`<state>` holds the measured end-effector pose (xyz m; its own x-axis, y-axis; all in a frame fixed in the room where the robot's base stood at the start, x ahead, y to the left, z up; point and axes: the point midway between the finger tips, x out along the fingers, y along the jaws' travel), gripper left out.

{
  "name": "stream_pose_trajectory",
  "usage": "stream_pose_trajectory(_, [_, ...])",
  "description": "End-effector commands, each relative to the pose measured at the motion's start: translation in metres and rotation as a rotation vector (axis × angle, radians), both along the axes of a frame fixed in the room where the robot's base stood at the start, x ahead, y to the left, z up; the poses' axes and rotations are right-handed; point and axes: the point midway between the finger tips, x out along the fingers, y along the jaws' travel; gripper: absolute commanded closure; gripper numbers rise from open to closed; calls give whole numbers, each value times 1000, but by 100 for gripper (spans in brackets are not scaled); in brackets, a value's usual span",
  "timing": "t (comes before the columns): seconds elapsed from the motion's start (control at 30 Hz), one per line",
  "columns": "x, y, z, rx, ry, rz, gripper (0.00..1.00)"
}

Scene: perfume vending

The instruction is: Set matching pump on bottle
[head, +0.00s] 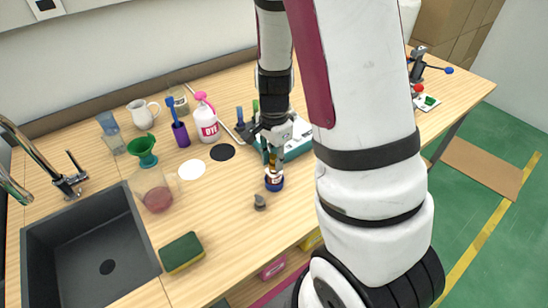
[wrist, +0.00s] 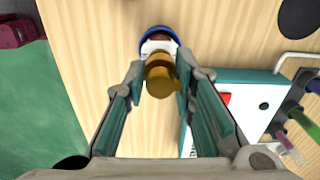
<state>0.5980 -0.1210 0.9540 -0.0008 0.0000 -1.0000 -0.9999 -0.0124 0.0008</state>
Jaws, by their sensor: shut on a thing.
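A small dark blue bottle (head: 274,184) with a white label stands upright on the wooden table. It also shows in the wrist view, where its blue body (wrist: 160,33) lies beyond the fingertips. A gold pump (wrist: 160,76) is between my fingers, in line with the bottle; in the head view, the gold piece (head: 272,160) is just above the bottle. I cannot tell whether it is fully seated on the neck. My gripper (wrist: 160,72) is shut on the gold pump. A small grey pump-like piece (head: 259,202) stands on the table in front of the bottle.
A teal-and-white box (head: 298,146) with coloured sticks is close beside my gripper. A pink-topped white bottle (head: 206,122), black disc (head: 222,152) and white disc (head: 191,169) are to the left. A sponge (head: 181,252) and sink (head: 85,250) are at the front left.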

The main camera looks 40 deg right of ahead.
Motion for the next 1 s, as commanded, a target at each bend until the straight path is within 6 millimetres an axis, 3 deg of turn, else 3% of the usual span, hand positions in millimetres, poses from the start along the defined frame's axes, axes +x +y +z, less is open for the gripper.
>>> stream_pose_trajectory(1.0, [0,0,-5,0,0,-1,90])
